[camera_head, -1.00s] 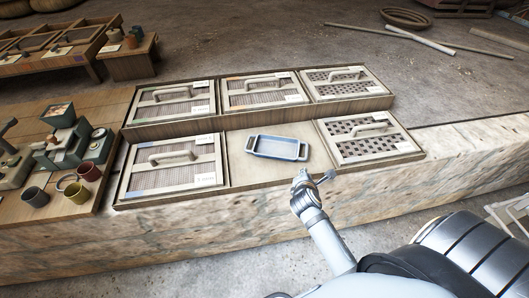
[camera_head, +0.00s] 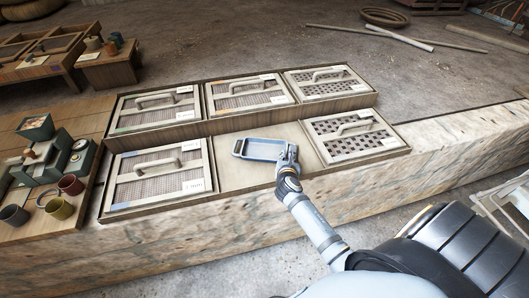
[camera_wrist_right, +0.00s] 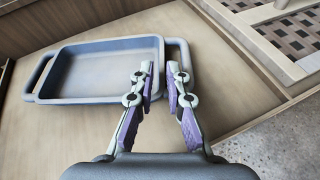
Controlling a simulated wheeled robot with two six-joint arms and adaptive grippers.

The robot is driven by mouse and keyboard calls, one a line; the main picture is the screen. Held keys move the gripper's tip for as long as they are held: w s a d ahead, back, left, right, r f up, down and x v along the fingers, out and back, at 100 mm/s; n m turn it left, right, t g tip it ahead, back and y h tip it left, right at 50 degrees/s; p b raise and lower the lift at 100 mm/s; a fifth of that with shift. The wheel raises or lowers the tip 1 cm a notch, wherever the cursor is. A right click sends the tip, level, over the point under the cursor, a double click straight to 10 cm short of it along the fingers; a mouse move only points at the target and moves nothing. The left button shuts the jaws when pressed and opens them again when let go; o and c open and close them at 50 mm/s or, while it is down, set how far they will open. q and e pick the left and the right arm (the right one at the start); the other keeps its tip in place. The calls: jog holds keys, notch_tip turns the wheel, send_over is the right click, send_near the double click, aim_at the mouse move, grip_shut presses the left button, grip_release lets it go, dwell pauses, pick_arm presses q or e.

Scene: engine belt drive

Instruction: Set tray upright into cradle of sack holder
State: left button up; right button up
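A blue-grey tray (camera_head: 262,149) with a loop handle at each end lies flat in the open bay of the display on the stone ledge. In the right wrist view the tray (camera_wrist_right: 100,70) fills the left and centre, its right end by the fingers. My right gripper (camera_head: 289,153) is at the tray's right end. In the wrist view its fingers (camera_wrist_right: 160,75) are parted, one on each side of the tray's right end wall. I cannot tell whether they touch it. I see no sack holder or cradle that I can identify. My left gripper is not in view.
Several framed panels with handles surround the bay, including one with a dark pattern (camera_head: 350,135) close on the right and one (camera_head: 158,172) on the left. Mugs (camera_head: 70,186) and a small machine stand on the wooden table at the far left.

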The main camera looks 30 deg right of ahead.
jog(key=x, duration=0.5)
jog(key=shift+f+b, duration=0.15)
jog(key=shift+b, duration=0.15)
jog(key=shift+c, duration=0.4)
grip_shut()
